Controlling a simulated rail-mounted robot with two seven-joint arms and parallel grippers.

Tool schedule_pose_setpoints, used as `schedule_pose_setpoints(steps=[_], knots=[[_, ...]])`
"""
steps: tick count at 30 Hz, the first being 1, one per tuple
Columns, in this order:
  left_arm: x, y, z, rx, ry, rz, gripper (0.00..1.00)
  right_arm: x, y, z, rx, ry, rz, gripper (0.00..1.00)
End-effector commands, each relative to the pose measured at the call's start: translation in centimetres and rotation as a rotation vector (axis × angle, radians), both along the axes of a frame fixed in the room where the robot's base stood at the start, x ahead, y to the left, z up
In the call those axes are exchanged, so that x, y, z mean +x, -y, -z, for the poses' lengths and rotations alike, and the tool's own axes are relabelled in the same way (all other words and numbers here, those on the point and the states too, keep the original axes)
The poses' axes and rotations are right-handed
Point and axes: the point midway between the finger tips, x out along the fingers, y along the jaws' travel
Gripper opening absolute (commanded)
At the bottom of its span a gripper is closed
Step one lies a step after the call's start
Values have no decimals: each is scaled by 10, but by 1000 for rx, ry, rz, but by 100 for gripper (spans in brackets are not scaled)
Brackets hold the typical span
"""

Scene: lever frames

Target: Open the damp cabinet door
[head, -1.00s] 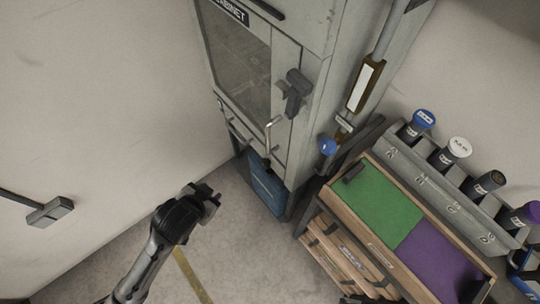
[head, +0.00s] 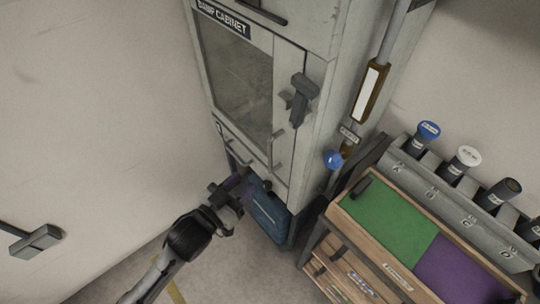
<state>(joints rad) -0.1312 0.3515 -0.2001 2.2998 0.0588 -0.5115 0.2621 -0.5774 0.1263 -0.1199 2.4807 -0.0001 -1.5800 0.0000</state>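The damp cabinet (head: 322,127) is a tall grey cabinet at the top centre, labelled on its upper front. Its door (head: 240,80) has a dark window and looks closed. A dark grey latch handle (head: 301,98) sits on the right side of the front, and a thin light handle (head: 277,150) is below it. My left gripper (head: 232,196) is in front of the cabinet's lower part, below the door handles, by a blue container. Its jaws are small and partly dark, and I see nothing held. My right gripper is not in view.
A blue container (head: 268,215) stands under the cabinet. To the right is a wooden bench with green (head: 385,222) and purple (head: 462,272) panels and a rack of several capped tubes (head: 467,157). A blue ball knob (head: 332,159) hangs beside the cabinet. Floor at lower left is open.

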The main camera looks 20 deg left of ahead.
Motion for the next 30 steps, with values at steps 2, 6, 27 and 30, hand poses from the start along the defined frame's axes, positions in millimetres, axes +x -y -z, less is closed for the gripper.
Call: schedule_pose_setpoints(steps=[2,6,27,30], knots=[[14,4,1,-1,4,0,38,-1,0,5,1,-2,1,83],[39,12,1,0,4,0,38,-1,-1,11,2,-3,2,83],[109,33,1,1,-1,1,38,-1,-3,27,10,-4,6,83],[110,33,0,1,-1,1,38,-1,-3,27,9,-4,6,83]])
